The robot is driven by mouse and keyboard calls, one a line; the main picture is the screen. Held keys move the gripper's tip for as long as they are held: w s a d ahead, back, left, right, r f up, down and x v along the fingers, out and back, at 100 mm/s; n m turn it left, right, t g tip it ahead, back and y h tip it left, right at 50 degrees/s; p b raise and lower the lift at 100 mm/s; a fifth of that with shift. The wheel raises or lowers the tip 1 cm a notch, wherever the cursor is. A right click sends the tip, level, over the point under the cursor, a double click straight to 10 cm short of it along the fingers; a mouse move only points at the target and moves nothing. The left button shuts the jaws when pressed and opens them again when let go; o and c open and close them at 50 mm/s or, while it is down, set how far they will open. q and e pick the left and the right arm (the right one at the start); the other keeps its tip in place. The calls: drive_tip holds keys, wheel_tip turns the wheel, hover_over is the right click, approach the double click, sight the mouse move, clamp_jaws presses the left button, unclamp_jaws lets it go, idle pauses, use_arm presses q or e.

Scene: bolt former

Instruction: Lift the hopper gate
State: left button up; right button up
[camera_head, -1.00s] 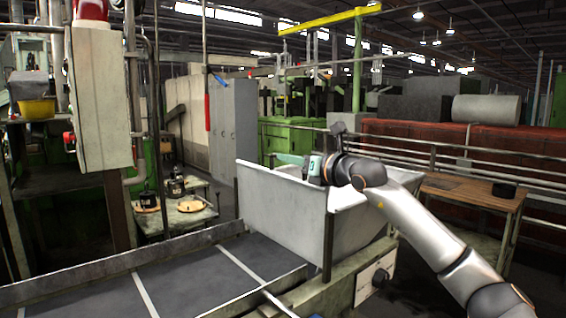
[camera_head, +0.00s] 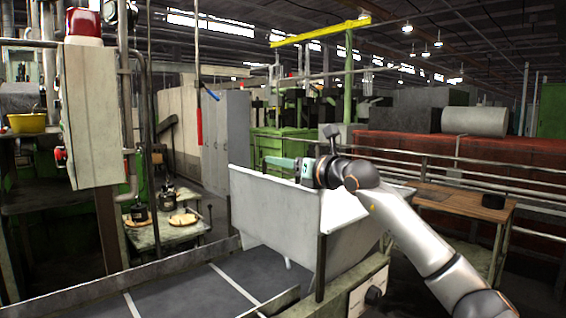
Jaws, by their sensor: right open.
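The hopper is a large pale grey-white bin (camera_head: 270,215) in the middle of the view, with a flat front panel facing the belt and a dark upright post at its right corner. I cannot tell which part of it is the gate. My right gripper (camera_head: 273,162) is over the hopper's far side, at the level of its top rim. It points left and is open, and its fingers are small and partly hidden. I cannot tell whether it touches the hopper. My left gripper is not in view.
A dark conveyor belt (camera_head: 185,295) with pale cross bars runs in front of the hopper. A control cabinet (camera_head: 92,115) stands at the left. A wooden table (camera_head: 455,205) with a black round object is at the right, near metal railings (camera_head: 470,165).

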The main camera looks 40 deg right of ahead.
drive_tip(key=s+b, duration=0.1)
drive_tip(key=s, duration=0.2)
drive_tip(key=s+b, duration=0.2)
drive_tip(key=s, duration=0.1)
drive_tip(key=s+d+b, duration=0.1)
drive_tip(key=s+b, duration=0.1)
drive_tip(key=s, duration=0.1)
drive_tip(key=shift+s+f, duration=0.25)
drive_tip(key=shift+f, duration=0.1)
drive_tip(key=shift+s+r+b, duration=0.1)
drive_tip(key=shift+s+b, duration=0.45)
drive_tip(key=shift+s, duration=0.5)
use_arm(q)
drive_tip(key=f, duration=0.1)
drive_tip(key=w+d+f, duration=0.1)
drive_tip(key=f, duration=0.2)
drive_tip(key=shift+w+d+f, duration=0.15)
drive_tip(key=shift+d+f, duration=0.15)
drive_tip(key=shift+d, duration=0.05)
use_arm(e)
drive_tip(key=shift+s+r, duration=0.2)
drive_tip(key=shift+s, duration=0.25)
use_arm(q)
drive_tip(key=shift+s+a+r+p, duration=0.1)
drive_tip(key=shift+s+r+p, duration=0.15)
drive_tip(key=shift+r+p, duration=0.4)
use_arm(e)
drive_tip(key=s+r, duration=0.7)
drive_tip(key=shift+d, duration=0.3)
